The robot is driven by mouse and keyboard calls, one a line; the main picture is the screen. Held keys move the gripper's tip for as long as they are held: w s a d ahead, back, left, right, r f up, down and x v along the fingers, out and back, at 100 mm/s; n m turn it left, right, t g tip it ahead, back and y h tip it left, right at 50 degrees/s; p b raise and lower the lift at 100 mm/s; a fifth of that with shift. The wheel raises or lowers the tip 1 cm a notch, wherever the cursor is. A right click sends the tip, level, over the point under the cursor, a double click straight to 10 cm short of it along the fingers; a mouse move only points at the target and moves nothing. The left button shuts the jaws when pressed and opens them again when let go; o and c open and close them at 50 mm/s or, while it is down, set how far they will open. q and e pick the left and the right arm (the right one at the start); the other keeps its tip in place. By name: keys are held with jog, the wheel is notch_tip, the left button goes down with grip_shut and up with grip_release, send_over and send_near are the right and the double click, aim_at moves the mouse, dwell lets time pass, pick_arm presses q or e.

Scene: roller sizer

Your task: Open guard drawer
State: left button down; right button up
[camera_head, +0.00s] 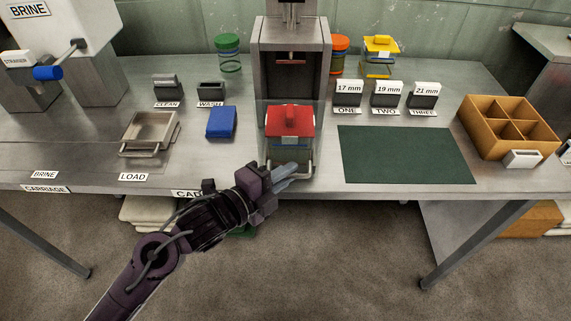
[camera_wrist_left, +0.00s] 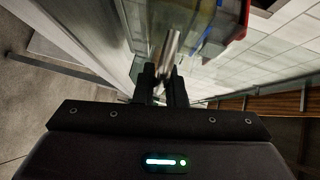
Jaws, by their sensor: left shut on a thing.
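The guard drawer is a clear-walled box with a metal bar handle (camera_head: 312,167) at its front, below the grey press-like machine (camera_head: 265,55). A red-lidded container (camera_head: 290,121) stands inside the clear walls. My left gripper (camera_head: 285,176) reaches in from the lower left to the handle at the table's front edge. In the left wrist view its fingers (camera_wrist_left: 166,88) are shut on the metal bar (camera_wrist_left: 168,48). The clear wall and the red lid show just beyond. The drawer appears pulled toward the table edge; exactly how far is hard to tell. My right gripper is in neither view.
A blue block (camera_head: 221,122) and a metal load tray (camera_head: 139,140) are left of the drawer. A dark green mat (camera_head: 405,155) lies to the right, with size-labelled holders behind it. An orange divided box (camera_head: 478,123) stands at the far right. Floor space in front is open.

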pick_arm(q)
jog(key=shift+s, duration=0.85)
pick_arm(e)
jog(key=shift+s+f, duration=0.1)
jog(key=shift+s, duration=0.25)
pick_arm(q)
jog(key=c, duration=1.5)
grip_release()
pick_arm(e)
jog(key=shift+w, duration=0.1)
pick_arm(q)
jog(key=shift+a, duration=0.1)
jog(key=b+v, duration=0.1)
jog(key=v, duration=0.6)
jog(key=shift+s+a+b, duration=0.25)
jog(key=shift+b, duration=0.05)
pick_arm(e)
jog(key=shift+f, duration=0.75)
